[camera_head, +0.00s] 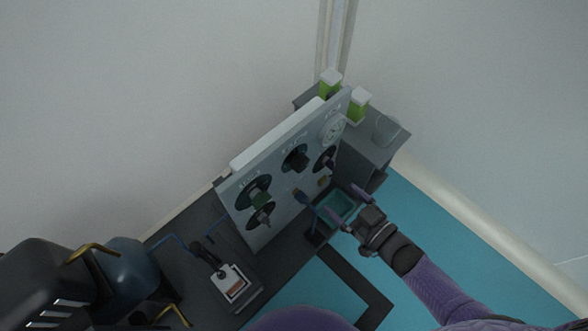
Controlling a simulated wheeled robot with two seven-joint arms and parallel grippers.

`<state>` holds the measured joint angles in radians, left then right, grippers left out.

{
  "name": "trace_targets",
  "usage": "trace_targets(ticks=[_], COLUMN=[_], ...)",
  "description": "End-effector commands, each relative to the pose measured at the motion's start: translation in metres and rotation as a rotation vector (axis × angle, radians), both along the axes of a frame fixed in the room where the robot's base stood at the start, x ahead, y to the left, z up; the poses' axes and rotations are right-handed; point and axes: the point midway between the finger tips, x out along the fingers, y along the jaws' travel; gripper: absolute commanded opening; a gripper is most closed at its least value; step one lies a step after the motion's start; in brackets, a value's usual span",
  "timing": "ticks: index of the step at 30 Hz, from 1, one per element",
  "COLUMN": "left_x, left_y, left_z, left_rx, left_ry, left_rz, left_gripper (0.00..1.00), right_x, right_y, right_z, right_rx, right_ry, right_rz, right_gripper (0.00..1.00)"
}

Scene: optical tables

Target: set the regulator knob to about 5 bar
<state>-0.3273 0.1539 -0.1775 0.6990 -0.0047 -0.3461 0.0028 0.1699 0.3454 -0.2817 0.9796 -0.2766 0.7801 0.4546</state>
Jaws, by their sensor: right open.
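A light grey panel (280,200) stands tilted in the picture on a dark bench. It carries several dark round dials with knobs: an upper middle knob (297,158), a right knob (326,160), a large left knob (258,194) and a lower left knob (262,217). A white round gauge (333,129) sits at its upper right. Labels and scale are too small to read, so I cannot tell which knob is the regulator or its setting. My right gripper (346,200) is open and empty, right of the panel's lower right part, apart from the knobs. My left gripper is out of view.
Green containers with white lids (330,83) and a clear vessel (385,131) stand behind the panel's right end. A switch box (232,284) and a dark blue tank (128,270) are at the lower left.

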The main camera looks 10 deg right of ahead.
Motion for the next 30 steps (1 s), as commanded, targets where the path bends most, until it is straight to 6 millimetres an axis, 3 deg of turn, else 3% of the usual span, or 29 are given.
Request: trace_targets(ticks=[1, 6, 18, 24, 30], left_x=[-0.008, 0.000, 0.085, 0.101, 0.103], left_y=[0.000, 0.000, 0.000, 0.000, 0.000], left_z=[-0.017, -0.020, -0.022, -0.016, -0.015], left_rx=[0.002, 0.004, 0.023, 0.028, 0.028], left_ry=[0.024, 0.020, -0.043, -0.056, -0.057], left_rz=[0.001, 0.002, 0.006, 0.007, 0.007], left_gripper=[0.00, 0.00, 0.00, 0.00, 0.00], right_x=[0.005, 0.020, 0.084, 0.095, 0.095], right_y=[0.004, 0.015, 0.057, 0.064, 0.065], right_z=[-0.012, 0.005, 0.004, 0.007, 0.008], right_rx=[0.023, 0.060, 0.057, 0.057, 0.057], right_ry=[-0.036, -0.103, -0.098, -0.099, -0.100], right_rz=[0.036, 0.083, 0.079, 0.078, 0.079], right_gripper=[0.96, 0.96, 0.96, 0.96, 0.96])
